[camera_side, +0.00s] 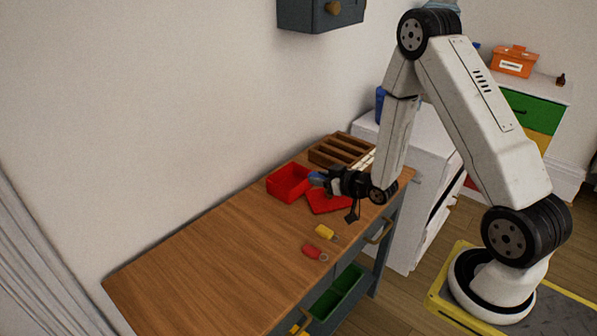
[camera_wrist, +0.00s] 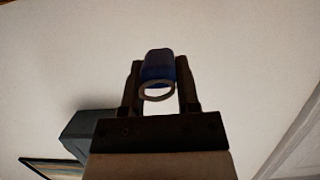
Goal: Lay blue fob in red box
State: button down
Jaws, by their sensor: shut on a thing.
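My gripper (camera_side: 330,181) is shut on the blue fob (camera_side: 316,177) and holds it just above the table, beside the red box. The wrist view shows the blue fob (camera_wrist: 158,68) between the two fingers of my gripper (camera_wrist: 158,85), with its ring towards the palm. The open red box (camera_side: 289,183) stands on the wooden table to the left of my gripper. Its red lid (camera_side: 328,201) lies flat on the table, partly below my gripper. In the side view my gripper hides part of the lid.
A yellow fob (camera_side: 325,232) and a red fob (camera_side: 314,252) lie near the front edge of the wooden table (camera_side: 215,255). A brown compartment tray (camera_side: 341,149) stands behind. An open drawer with a green bin (camera_side: 335,292) juts out below. The table's left part is clear.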

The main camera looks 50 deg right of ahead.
aim_at(318, 174)
jog(key=w+a+r, duration=0.4)
jog(key=a+r, duration=0.3)
jog(key=a, duration=0.4)
jog(key=shift+s+r, duration=1.35)
jog(key=shift+s, duration=0.6)
jog(key=d+f, duration=0.2)
jog(key=d, duration=0.1)
jog(key=d+f, duration=0.5)
jog(key=shift+s+d, duration=0.3)
jog(key=shift+d, duration=0.05)
jog(key=s+d+f, duration=0.5)
jog(key=d+f, duration=0.2)
jog(key=shift+d, duration=0.15)
jog(key=shift+f, duration=2.9)
